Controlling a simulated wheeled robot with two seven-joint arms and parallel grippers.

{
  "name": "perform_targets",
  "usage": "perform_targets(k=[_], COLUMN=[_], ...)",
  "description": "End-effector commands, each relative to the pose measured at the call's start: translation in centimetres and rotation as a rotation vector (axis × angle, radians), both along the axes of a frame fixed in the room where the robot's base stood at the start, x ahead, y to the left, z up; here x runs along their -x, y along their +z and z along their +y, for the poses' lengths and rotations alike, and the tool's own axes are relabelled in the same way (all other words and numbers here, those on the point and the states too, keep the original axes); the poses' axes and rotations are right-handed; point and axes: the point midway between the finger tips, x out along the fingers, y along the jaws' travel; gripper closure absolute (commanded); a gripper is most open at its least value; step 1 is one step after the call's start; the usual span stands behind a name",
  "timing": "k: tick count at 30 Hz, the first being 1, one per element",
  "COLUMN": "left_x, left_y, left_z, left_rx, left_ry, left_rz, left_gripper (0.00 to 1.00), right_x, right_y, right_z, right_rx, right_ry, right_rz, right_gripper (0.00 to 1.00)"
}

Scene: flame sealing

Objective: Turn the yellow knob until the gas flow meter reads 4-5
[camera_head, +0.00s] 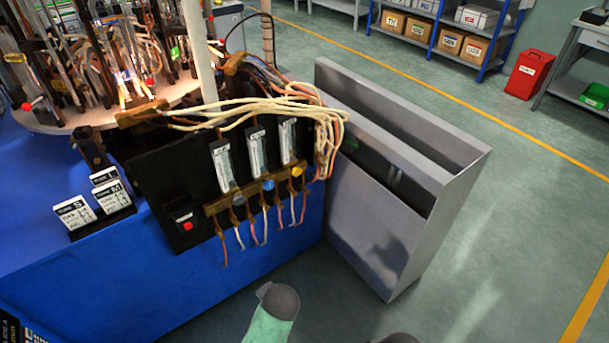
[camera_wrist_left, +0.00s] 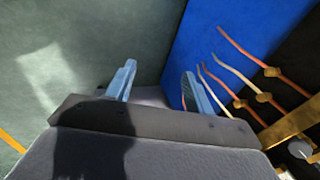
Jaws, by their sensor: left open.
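The yellow knob (camera_head: 297,171) sits at the right end of a brass bar on the black panel (camera_head: 160,195), below the rightmost flow meter (camera_head: 288,140). That meter's reading is too small to tell. In the left wrist view my left gripper (camera_wrist_left: 160,85) is open and empty, its two pale blue fingers apart. It points beside the blue cabinet front and hanging tubes, touching none of them visibly. The yellow knob cannot be made out in that view. Neither gripper's fingers show in the head view.
A blue knob (camera_head: 268,185) and two other flow meters (camera_head: 257,150) are left of the yellow knob. Copper and white tubes (camera_head: 266,228) hang below. A grey metal box (camera_head: 372,225) stands close on the right. A red button (camera_head: 187,226) is lower left.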

Motion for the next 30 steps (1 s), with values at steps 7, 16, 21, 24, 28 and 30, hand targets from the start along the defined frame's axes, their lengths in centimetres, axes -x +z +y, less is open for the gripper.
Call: perform_targets(k=[7, 16, 21, 24, 28, 30], left_x=[-10.0, -21.4, -27.0, -29.5, -31.5, -32.1], left_y=[0.7, 5.1, 8.9, 10.9, 12.7, 13.3], left_z=[-3.2, -7.1, -9.5, -10.7, -11.7, -12.1], left_rx=[-0.388, -0.954, -1.296, -1.465, -1.621, -1.670], left_ry=[-0.336, -0.679, -0.811, -0.858, -0.889, -0.897], left_rz=[-0.048, -0.044, 0.000, 0.035, 0.077, 0.092], left_gripper=[0.47, 0.47, 0.47, 0.47, 0.47, 0.47], right_x=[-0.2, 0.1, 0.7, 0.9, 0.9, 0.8], right_y=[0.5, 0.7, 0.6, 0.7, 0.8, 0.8], right_z=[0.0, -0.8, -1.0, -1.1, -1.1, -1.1], right_rx=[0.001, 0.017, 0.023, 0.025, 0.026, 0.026], right_ry=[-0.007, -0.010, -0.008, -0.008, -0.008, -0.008], right_rz=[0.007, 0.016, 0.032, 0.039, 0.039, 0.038], right_gripper=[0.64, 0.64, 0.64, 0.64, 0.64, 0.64])
